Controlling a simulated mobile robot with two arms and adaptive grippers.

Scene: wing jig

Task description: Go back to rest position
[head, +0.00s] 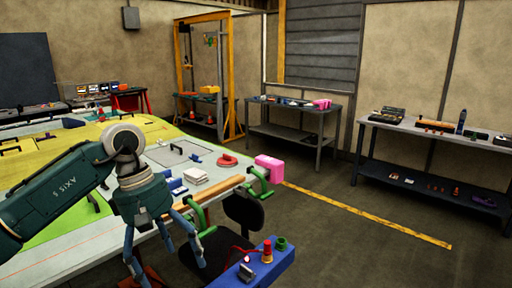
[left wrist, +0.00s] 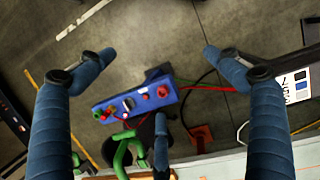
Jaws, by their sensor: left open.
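My left gripper (head: 168,262) hangs with its fingers pointing down at the near edge of the big work table (head: 75,258) in the head view. In the left wrist view its blue fingers (left wrist: 158,52) are spread wide, with nothing between the tips. Below and beyond them is a blue box (left wrist: 165,97) with red knobs and red cables; it also shows in the head view (head: 285,268), right of the gripper and apart from it. My right gripper is in neither view.
Green clamps (head: 259,187) grip a wooden strip (head: 215,189) along the table edge, close to my left gripper. A dark chair (head: 246,213) stands beside the table. A pink box (head: 269,168) is behind it. Side benches (head: 435,128) line the wall. The floor at right is clear.

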